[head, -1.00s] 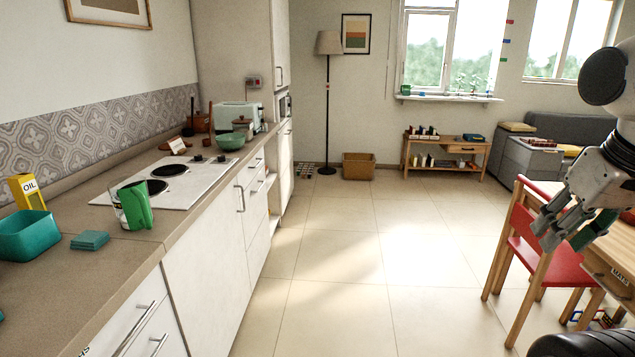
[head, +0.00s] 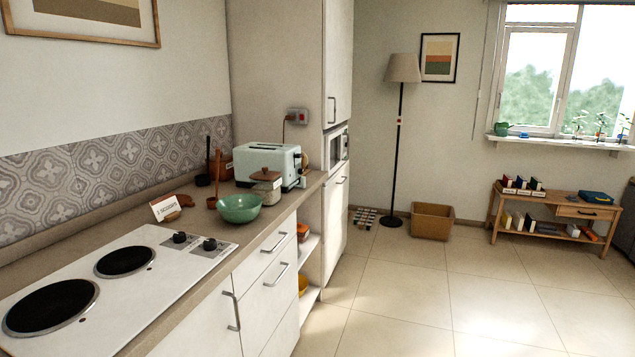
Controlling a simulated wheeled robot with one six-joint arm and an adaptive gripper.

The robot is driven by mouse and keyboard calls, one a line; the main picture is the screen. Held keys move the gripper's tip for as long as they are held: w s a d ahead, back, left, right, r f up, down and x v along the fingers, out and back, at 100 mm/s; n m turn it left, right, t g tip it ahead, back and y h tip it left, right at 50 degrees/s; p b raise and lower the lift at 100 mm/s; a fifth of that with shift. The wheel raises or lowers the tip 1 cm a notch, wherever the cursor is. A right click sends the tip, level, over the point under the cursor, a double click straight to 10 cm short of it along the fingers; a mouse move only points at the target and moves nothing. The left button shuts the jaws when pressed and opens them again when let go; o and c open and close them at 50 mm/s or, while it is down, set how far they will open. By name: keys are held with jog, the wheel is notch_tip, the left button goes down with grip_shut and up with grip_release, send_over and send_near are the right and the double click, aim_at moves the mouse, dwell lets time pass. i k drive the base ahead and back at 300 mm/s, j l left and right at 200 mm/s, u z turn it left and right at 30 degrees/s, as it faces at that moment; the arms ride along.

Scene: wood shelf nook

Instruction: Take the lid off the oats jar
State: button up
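A small jar (head: 266,186) with a brownish lid (head: 266,174) stands on the counter in front of the toaster, behind the green bowl. It looks like the oats jar, but I cannot read a label. The lid appears to sit on top of it. The bowl hides part of the jar's lower front. My gripper is not in view.
The green bowl (head: 239,208) stands close in front of the jar, with the toaster (head: 267,163) behind. A small card (head: 165,208) stands left of the bowl. The hob (head: 110,285) is nearest. The floor (head: 400,300) right of the counter is clear.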

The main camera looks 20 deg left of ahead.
aim_at(264, 173)
jog(key=i+l+u, duration=0.1)
jog(key=i, duration=1.35)
jog(key=i+u, duration=0.35)
jog(key=i+l+u, duration=0.15)
jog(key=i+u, duration=0.45)
jog(key=u, duration=0.15)
jog(key=i+u, duration=0.2)
jog(key=u, duration=0.2)
jog(key=i+u, duration=0.25)
jog(key=u, duration=0.15)
jog(key=i+l+u, duration=0.2)
jog(key=u, duration=0.2)
